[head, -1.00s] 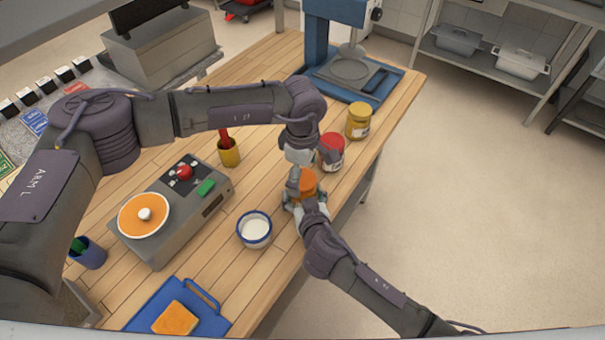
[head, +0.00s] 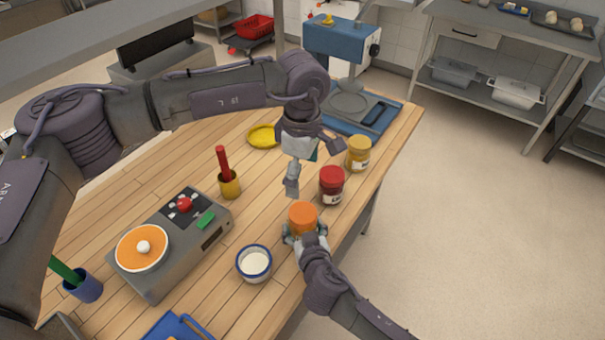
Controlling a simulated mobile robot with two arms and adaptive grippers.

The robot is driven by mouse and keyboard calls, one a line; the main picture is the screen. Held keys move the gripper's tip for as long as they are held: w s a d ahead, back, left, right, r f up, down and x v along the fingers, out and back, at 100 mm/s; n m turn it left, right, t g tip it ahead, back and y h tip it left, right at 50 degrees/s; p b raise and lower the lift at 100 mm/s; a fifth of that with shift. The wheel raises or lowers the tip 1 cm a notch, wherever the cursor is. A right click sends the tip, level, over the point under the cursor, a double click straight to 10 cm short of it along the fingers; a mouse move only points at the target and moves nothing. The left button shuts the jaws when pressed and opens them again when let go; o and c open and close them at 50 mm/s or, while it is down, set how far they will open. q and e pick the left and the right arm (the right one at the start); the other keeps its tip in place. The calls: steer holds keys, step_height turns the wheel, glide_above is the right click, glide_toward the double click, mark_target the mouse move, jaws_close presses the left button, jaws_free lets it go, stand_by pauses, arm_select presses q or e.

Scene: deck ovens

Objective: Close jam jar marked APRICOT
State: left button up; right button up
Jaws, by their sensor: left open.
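The jar with the orange lid (head: 303,217) stands near the table's right edge, with its lid on top; no label on it is readable, so I cannot read APRICOT. My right gripper (head: 304,237) is low around this jar from the front, its fingers on either side of the body and looking shut on it. My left gripper (head: 312,166) is open and empty, above and behind the orange lid, apart from it. Whether the lid is fully tight cannot be told.
A red-lidded jar (head: 331,186) and a yellow-lidded jar (head: 358,154) stand just behind along the edge. A white bowl with a blue rim (head: 254,263) is close on the left. A grey machine (head: 172,250) and a yellow cup (head: 229,185) stand farther left.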

steer(key=o, duration=0.4)
steer(key=shift+o, duration=0.2)
steer(key=v, duration=1.2)
steer(key=shift+f, duration=0.1)
